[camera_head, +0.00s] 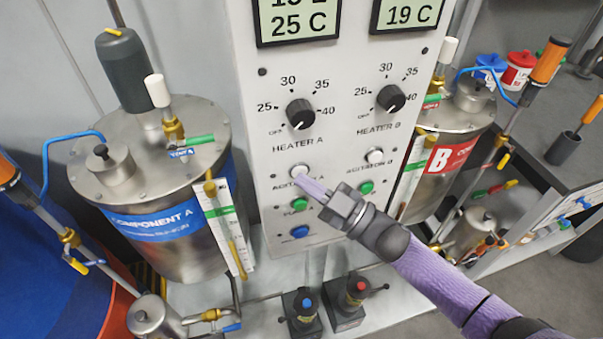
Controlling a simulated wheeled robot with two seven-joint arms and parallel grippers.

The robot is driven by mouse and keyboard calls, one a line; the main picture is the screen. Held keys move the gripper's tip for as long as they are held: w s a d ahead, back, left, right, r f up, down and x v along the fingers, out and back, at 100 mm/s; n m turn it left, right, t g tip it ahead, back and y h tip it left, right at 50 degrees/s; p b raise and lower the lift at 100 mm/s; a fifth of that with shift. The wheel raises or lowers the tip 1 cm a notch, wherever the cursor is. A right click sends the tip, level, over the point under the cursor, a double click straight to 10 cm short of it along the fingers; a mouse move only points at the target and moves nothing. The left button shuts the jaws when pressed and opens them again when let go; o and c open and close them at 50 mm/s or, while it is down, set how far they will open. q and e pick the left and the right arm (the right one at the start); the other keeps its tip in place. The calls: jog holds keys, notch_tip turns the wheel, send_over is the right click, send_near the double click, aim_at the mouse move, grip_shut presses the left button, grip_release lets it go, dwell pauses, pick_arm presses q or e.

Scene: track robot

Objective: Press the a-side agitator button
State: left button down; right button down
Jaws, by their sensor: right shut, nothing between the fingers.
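The agitator A button (299,172) is a round white button on the white control panel (262,120), below the heater A knob (300,114). Its label is partly covered by my right gripper (300,181). The gripper is shut and empty, and its fingertips are at the button's lower edge in the picture. I cannot tell whether they touch it. The agitator B button (375,156) is a matching white button to the right. My left gripper is not in view.
Green buttons (299,205) and a blue button (299,232) sit lower on the panel. The component A tank (160,245) stands left, and the component B tank (445,175) stands right. Two small valves with blue (307,303) and red tops stand below.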

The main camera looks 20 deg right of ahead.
jog(key=shift+s+p, duration=0.3)
jog(key=shift+s, duration=0.15)
jog(key=s+p, duration=0.3)
jog(key=s, duration=0.3)
jog(key=shift+d, duration=0.15)
